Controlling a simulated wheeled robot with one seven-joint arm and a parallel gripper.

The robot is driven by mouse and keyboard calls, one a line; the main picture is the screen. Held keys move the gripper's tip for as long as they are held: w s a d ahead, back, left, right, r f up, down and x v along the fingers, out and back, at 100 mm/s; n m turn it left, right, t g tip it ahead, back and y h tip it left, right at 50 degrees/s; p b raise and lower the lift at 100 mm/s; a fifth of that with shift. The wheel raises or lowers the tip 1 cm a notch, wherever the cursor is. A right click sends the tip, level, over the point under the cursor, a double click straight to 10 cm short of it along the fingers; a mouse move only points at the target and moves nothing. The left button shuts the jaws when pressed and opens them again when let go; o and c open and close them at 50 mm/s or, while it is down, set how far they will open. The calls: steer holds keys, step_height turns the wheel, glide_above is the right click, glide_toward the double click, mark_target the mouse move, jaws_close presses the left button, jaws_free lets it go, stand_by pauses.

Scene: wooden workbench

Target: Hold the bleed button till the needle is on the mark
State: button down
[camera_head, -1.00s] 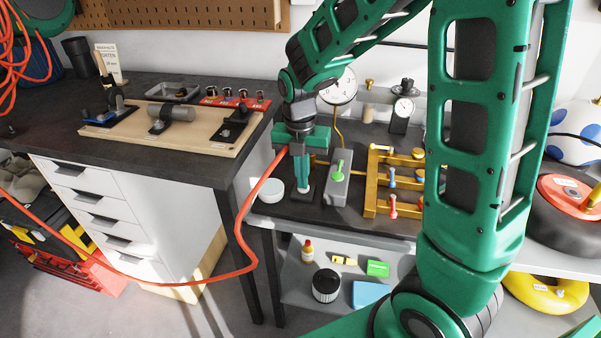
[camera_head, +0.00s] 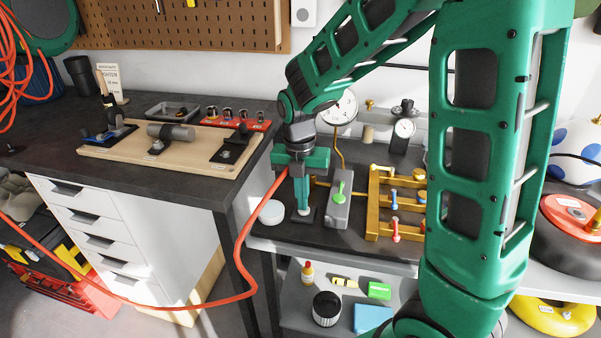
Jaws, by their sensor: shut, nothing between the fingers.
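My gripper (camera_head: 303,209) points straight down with its teal fingers shut and nothing between them. The fingertips are at a small pale button (camera_head: 304,212) on a dark plate, mostly hidden by them; I cannot tell whether it is pressed down. A round white gauge (camera_head: 339,107) stands behind, partly covered by my arm. Its needle and mark are too small to read. A smaller dial (camera_head: 404,128) stands to its right on a dark block.
A grey block with a green lever (camera_head: 340,193) stands just right of my gripper. A brass manifold with coloured handles (camera_head: 395,205) is farther right. A white round lid (camera_head: 271,212) lies to the left. An orange hose (camera_head: 244,230) hangs in front of the bench.

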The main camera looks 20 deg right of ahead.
step_height(320, 180, up, 14)
steer(key=shift+a, duration=0.25)
steer(key=shift+f, duration=0.1)
stand_by(1.0)
steer(key=s+d+f+m, duration=0.3)
steer(key=s+d+m, duration=0.5)
steer(key=s+m, duration=0.4)
steer(key=s+d+f+m, duration=0.3)
steer(key=s+d+m, duration=0.6)
steer(key=m, duration=1.4)
steer(key=s, duration=0.3)
steer(key=shift+d+y, duration=0.25)
steer(key=shift+y, duration=0.15)
steer(key=shift+f, duration=0.1)
